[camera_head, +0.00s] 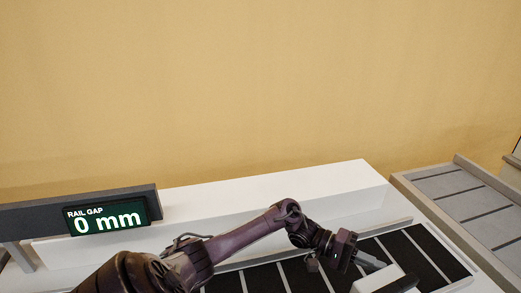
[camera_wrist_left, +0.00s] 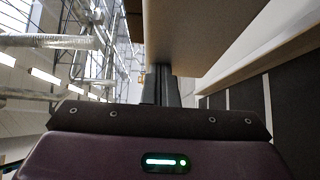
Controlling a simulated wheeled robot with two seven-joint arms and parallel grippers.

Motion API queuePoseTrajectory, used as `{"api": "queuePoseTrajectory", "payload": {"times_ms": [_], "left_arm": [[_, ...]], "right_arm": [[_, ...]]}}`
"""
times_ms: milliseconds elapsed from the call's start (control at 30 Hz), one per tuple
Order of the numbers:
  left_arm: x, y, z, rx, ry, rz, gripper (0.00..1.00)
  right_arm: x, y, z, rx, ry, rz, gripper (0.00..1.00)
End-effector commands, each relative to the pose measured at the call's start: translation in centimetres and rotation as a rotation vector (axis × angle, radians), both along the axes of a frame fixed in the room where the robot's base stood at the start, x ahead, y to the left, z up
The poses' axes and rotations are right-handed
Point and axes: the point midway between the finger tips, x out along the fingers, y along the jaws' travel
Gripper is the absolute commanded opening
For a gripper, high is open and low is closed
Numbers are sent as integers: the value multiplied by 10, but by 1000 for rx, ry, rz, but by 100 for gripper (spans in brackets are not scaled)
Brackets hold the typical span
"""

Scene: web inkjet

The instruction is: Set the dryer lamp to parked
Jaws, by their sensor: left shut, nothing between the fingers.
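My left arm comes in from the lower left, and its gripper (camera_head: 373,262) is over the right part of the dark striped bed. The fingers are shut with nothing between them; they also show together in the left wrist view (camera_wrist_left: 162,88). A white block with a dark top piece (camera_head: 385,279) is at the bottom edge, just below the fingertips in the picture. I cannot tell whether it is the dryer lamp or whether the fingers touch it. No other part is recognisable as the lamp. My right gripper is out of view.
A green display (camera_head: 106,216) reads "RAIL GAP 0 mm". A long white housing (camera_head: 330,190) runs behind the striped bed (camera_head: 425,255). A grey slatted surface (camera_head: 465,195) lies at right. In the left wrist view a pale panel (camera_wrist_left: 205,30) hangs close above the fingers.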

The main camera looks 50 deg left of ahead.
Motion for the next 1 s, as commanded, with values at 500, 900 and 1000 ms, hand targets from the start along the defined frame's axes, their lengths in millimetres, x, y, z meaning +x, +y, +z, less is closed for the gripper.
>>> {"api": "queuePoseTrajectory", "payload": {"times_ms": [500, 900, 1000], "left_arm": [[0, -30, 1, 0, 0, 4, 0], [0, -30, 0, 0, 0, 4, 0], [0, -30, 1, 0, 0, 4, 0]], "right_arm": [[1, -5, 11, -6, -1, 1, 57], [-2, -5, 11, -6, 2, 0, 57], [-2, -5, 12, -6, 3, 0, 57]]}}
